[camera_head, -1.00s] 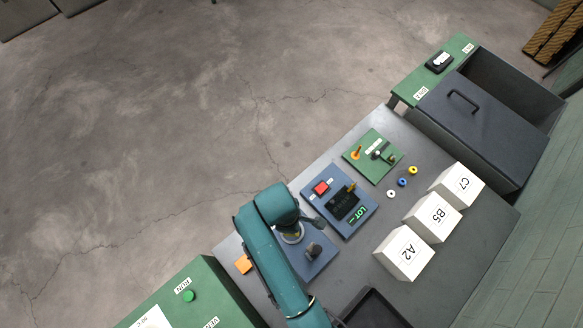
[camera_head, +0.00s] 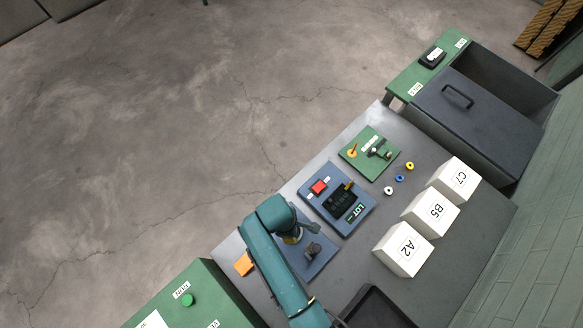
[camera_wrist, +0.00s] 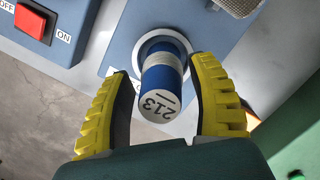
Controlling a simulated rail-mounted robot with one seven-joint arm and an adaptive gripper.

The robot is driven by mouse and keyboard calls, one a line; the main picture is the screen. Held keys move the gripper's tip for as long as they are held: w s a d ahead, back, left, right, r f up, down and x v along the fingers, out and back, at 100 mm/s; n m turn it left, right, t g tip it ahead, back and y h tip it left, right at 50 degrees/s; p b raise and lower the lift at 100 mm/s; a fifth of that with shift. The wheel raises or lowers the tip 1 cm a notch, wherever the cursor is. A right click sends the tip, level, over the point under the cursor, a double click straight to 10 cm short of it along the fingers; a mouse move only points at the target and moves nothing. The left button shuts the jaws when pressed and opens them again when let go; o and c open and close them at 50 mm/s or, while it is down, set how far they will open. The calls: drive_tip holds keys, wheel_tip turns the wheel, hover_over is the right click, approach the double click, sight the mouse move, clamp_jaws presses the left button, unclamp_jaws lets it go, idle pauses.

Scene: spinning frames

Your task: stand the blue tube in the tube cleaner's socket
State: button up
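The blue tube (camera_wrist: 163,82), with a white end marked 213, shows in the wrist view. It stands in the pale ring of a socket (camera_wrist: 143,47) on the tube cleaner's blue plate. My gripper (camera_wrist: 163,110) has its yellow fingers on either side of the tube, with a visible gap to it on both sides, so it is open. In the head view my gripper (camera_head: 293,239) is over the tube cleaner's plate (camera_head: 318,264), and my arm hides the socket and the tube. How deep the tube sits cannot be told.
A dark knob (camera_head: 313,249) stands on the same plate. A blue panel with a red switch (camera_head: 319,187) is beside it. White boxes A2 (camera_head: 404,250), B5 (camera_head: 431,213) and C7 (camera_head: 455,180) stand to the right. An orange block (camera_head: 243,263) lies left of my arm.

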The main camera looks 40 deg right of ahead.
drive_tip(key=r, duration=0.4)
drive_tip(key=a+r, duration=0.1)
drive_tip(key=r, duration=0.3)
drive_tip(key=w+r, duration=0.1)
drive_tip(key=r, duration=0.3)
drive_tip(key=shift+w+a+p, duration=0.1)
drive_tip(key=shift+a+p, duration=0.15)
drive_tip(key=shift+p, duration=0.15)
drive_tip(key=w+r+m+t, duration=0.3)
drive_tip(key=w+r+t, duration=0.3)
drive_tip(key=r, duration=0.4)
drive_tip(key=w+r+m+t, duration=0.2)
drive_tip(key=w+r+t, duration=0.3)
drive_tip(key=w+r, duration=0.4)
drive_tip(key=s+r+m+t, duration=0.2)
drive_tip(key=r+t, duration=0.2)
drive_tip(key=r, duration=0.7)
drive_tip(key=s+a+r+m+t, duration=0.1)
drive_tip(key=s+r+m+t, duration=0.1)
drive_tip(key=r, duration=0.8)
drive_tip(key=s+a+r+m+t+y, duration=0.1)
drive_tip(key=s+r+m+t, duration=0.1)
drive_tip(key=r+t, duration=0.4)
wheel_tip(320, 180, up, 6)
drive_tip(key=shift+s+a+f, duration=0.15)
drive_tip(key=shift+s+a, duration=0.05)
drive_tip(key=shift+s, duration=0.6)
